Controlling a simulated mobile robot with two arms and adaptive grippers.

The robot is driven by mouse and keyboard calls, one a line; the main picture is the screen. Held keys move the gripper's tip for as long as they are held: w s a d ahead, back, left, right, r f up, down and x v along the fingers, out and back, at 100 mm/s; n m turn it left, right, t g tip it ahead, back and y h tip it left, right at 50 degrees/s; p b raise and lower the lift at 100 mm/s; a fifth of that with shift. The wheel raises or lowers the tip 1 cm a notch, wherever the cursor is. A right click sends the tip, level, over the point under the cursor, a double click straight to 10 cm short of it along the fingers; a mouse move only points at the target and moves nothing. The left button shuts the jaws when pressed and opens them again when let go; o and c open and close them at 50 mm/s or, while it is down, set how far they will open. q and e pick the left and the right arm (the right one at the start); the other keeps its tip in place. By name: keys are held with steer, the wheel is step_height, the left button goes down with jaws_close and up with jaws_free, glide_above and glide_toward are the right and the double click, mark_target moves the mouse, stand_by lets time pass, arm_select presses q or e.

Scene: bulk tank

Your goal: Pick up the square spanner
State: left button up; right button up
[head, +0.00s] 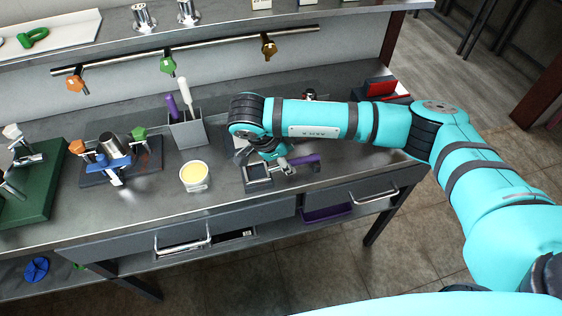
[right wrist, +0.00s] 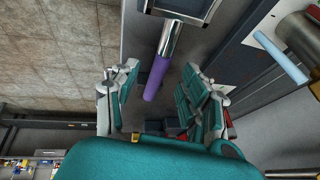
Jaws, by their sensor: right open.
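A tool with a purple handle and a metal shaft, which looks like the square spanner (right wrist: 157,76), shows in the right wrist view. Its shaft end meets a small grey tray (right wrist: 205,8) at the top of that view. In the head view its purple handle (head: 303,160) sticks out to the right of the tray (head: 258,184) near the bench's front edge. My right gripper (right wrist: 160,85) is open, with one finger on each side of the handle and gaps between. In the head view my right gripper (head: 279,163) is partly hidden by its wrist. My left gripper is out of view.
A cup of yellow stuff (head: 194,176) stands left of the tray. Behind it is a grey holder (head: 187,131) with purple and white handles. A clamp-like fitting (head: 115,157) sits further left. A red box (head: 382,88) lies at the bench's right end.

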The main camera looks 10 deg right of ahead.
steer(key=shift+x, duration=1.45)
steer(key=shift+r, duration=0.1)
jaws_close()
